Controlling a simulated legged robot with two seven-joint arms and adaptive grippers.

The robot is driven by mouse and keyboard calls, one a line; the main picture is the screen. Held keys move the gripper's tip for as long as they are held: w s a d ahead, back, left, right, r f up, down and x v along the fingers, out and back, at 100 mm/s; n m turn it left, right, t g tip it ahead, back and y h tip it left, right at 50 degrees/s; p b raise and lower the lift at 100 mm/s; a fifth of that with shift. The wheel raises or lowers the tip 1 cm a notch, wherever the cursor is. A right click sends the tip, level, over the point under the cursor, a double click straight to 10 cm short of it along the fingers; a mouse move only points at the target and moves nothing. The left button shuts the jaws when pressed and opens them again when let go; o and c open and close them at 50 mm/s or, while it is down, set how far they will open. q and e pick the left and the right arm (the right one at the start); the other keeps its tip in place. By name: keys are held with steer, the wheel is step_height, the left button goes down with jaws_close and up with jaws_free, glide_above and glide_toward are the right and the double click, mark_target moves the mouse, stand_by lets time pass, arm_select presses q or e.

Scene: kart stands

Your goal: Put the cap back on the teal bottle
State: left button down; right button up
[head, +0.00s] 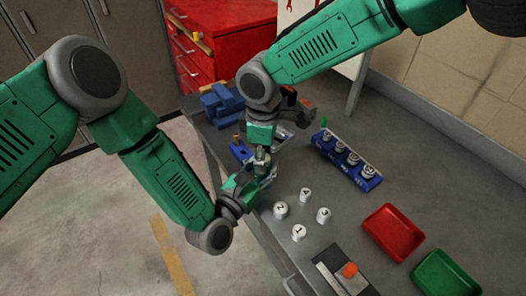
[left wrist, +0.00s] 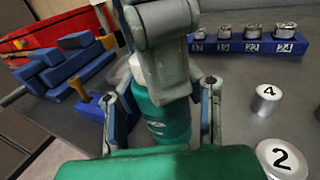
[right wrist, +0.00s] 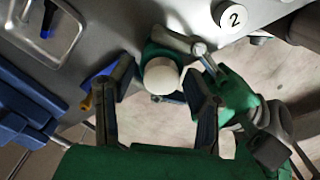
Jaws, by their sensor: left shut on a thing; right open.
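The teal bottle (left wrist: 168,124) stands between the fingers of my left gripper (left wrist: 160,108), which is shut on it at the table's near left edge. A round white cap (right wrist: 161,75) shows from above at the bottle's top in the right wrist view. I cannot tell whether it is fully seated. My right gripper (right wrist: 160,86) is open, pointing down, with one finger on each side of the cap and gaps between. In the head view my right gripper (head: 262,156) is right above my left one (head: 258,182), and they hide most of the bottle.
Several numbered white cylinders (head: 299,232) stand to the right. A blue socket rack (head: 345,162) lies behind them. A red tray (head: 393,232) and a green tray (head: 445,274) are at the right. A blue vise (head: 222,102) is at the back left, near a red drawer cabinet (head: 222,35).

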steer(key=shift+c, duration=0.5)
jaws_close()
steer(key=shift+o, duration=1.3)
jaws_free()
step_height(320, 180, up, 12)
steer(key=shift+w, duration=0.1)
arm_select(q)
steer(key=c, duration=1)
jaws_free()
